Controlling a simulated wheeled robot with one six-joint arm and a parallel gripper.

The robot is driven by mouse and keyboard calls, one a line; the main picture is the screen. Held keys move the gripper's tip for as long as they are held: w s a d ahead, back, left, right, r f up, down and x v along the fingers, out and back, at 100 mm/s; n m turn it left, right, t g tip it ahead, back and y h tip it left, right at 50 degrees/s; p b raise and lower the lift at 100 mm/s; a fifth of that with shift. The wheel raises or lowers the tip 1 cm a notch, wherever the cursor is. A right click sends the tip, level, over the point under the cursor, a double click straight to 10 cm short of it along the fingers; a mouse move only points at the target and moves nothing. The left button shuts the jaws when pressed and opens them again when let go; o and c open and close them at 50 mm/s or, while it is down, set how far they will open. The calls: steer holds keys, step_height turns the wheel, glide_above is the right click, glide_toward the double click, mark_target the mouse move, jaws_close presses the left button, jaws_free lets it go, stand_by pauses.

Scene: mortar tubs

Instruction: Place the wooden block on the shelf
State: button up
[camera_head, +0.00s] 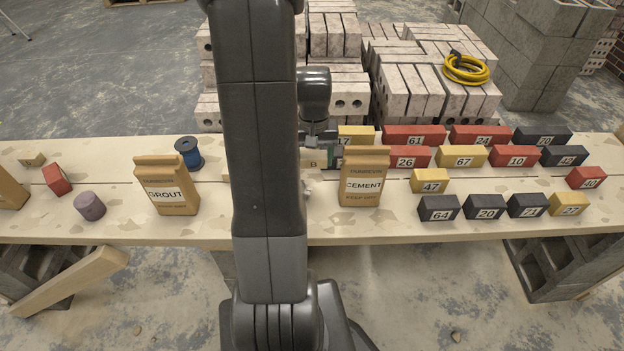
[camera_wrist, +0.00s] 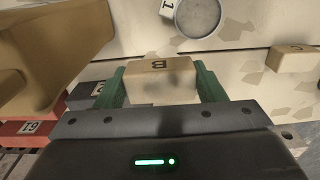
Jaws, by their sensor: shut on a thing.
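A pale wooden block marked B (camera_wrist: 160,88) is between the green fingers of my gripper (camera_wrist: 160,80) in the wrist view, which is shut on it. In the head view the block (camera_head: 313,161) shows partly behind my arm, left of the cement bag (camera_head: 365,178) and close above the plank. I cannot tell whether it touches the plank. A long wooden plank on grey hollow blocks is the shelf-like surface (camera_head: 215,222). Another small wooden block (camera_head: 32,159) lies at its left end.
Numbered blocks crowd the right. A grey round tub (camera_wrist: 198,15) shows in the wrist view. Brick stacks (camera_head: 425,85) stand behind. The plank's front edge is clear in places.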

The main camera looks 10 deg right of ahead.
mark_target(313, 185)
step_height(313, 185, down, 8)
steer(key=shift+r+b, duration=0.2)
steer(key=shift+b, duration=0.35)
steer(key=shift+f, duration=0.1)
steer(key=o, duration=1)
